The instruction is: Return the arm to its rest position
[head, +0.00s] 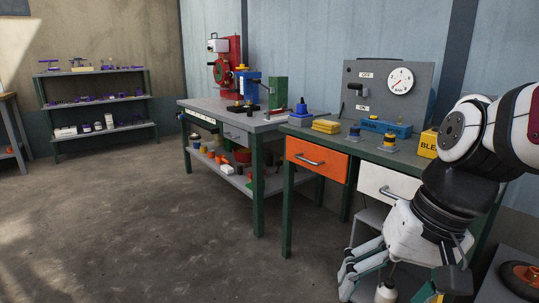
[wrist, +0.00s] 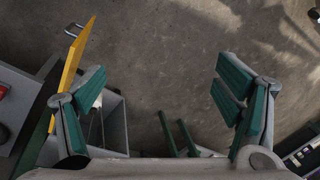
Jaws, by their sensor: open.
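My gripper (head: 390,288) hangs low at the right of the head view, below my arm, in front of the green-legged bench. In the wrist view my gripper (wrist: 160,88) has its two green-padded fingers spread wide apart.
The near bench has an orange drawer (head: 317,160), a white drawer (head: 382,187) and a gauge panel (head: 388,90). A second bench (head: 215,103) stands beyond it, and a shelf (head: 95,98) at the back left. The floor (head: 130,230) at left is clear.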

